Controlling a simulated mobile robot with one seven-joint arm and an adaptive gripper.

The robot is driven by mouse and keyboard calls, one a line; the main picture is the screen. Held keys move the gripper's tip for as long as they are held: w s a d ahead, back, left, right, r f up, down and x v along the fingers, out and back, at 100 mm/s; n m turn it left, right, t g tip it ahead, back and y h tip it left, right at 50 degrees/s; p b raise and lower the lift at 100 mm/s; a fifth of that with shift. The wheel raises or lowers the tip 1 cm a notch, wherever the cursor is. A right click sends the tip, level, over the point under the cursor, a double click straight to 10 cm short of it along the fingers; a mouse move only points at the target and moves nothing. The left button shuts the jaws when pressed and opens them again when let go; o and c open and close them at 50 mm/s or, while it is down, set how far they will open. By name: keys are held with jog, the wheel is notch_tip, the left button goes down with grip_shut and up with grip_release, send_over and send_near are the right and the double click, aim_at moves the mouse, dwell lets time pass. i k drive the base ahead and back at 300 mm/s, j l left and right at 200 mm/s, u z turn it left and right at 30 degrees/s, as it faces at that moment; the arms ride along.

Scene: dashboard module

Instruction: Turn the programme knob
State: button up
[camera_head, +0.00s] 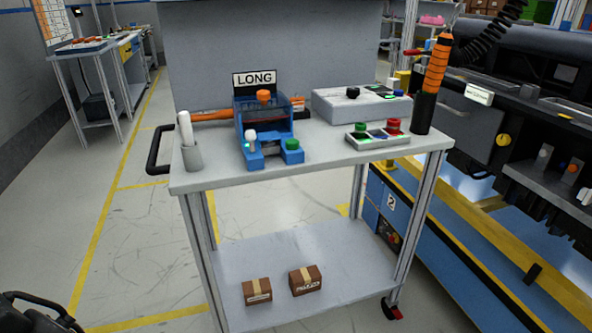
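Several knob-like parts show, and I cannot tell for certain which is the programme knob. A small black knob (352,92) is on top of a grey box (345,107). A yellow knob (503,140) is on the dark machine front at the right. Their pointer marks are too small to read. A black part at the bottom left edge looks like my gripper (38,312). It is cut off by the frame, far from the knobs, and its fingers are unclear.
The cart top (330,158) carries a white cylinder in a grey cup (191,150), a small button panel (378,135) and an upright orange-and-black tool (431,85). Two cardboard boxes (257,290) (305,280) lie on the lower shelf. The floor left of the cart is open.

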aim_at(352, 91)
jog(key=i+l+u, duration=0.1)
jog(key=l, duration=0.3)
jog(key=i+l+u, duration=0.1)
jog(key=l, duration=0.3)
jog(key=i+l+u, duration=0.1)
jog(key=l, duration=0.35)
jog(key=i+l+u, duration=0.1)
jog(key=l, duration=0.3)
jog(key=i+l+u, duration=0.2)
jog(key=i+l, duration=0.4)
jog(key=l, duration=0.15)
jog(key=i, duration=0.6)
